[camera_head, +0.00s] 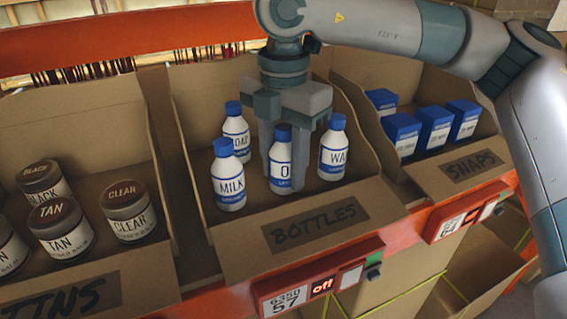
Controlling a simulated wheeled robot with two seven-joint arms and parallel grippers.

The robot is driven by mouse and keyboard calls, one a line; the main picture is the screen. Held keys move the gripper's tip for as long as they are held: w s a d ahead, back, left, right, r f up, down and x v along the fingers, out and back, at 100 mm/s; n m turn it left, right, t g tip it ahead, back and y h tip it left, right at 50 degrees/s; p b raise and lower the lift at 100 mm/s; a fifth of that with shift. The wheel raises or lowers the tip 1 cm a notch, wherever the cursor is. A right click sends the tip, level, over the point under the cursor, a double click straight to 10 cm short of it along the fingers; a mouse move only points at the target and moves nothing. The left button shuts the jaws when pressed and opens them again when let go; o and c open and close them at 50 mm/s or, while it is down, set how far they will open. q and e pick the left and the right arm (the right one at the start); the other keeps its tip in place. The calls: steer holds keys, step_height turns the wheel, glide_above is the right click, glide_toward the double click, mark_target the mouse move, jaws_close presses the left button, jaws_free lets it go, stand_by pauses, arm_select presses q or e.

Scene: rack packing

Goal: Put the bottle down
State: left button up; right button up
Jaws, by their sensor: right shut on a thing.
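A white bottle with a blue cap and a label reading "O" (281,171) is between the fingers of my right gripper (284,165). The gripper points down and is shut on this bottle, inside the cardboard box marked "BOTTLES" (240,240). The held bottle is upright, but I cannot tell if its base touches the box floor. A bottle labelled "MILK" (229,180) stands to its left, one labelled "WA" (333,150) to its right, and one partly hidden, ending in "OAP" (236,134), behind. My left gripper is not in view.
A "TINS" box (140,285) with several dark-lidded jars is on the left. A "SNAPS" box (440,180) with several blue boxes is on the right. An orange shelf edge (400,240) carries labels. The bottles box has free floor at its front and sides.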

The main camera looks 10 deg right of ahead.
mark_target(283, 127)
steer(key=shift+f, duration=0.15)
steer(key=o, duration=1.1)
steer(key=shift+r, duration=0.2)
steer(key=shift+r+p, duration=0.1)
steer(key=shift+p, duration=0.2)
step_height(283, 127, up, 11)
steer(key=b, duration=0.4)
steer(key=shift+r+b, duration=0.3)
steer(key=shift+r, duration=0.15)
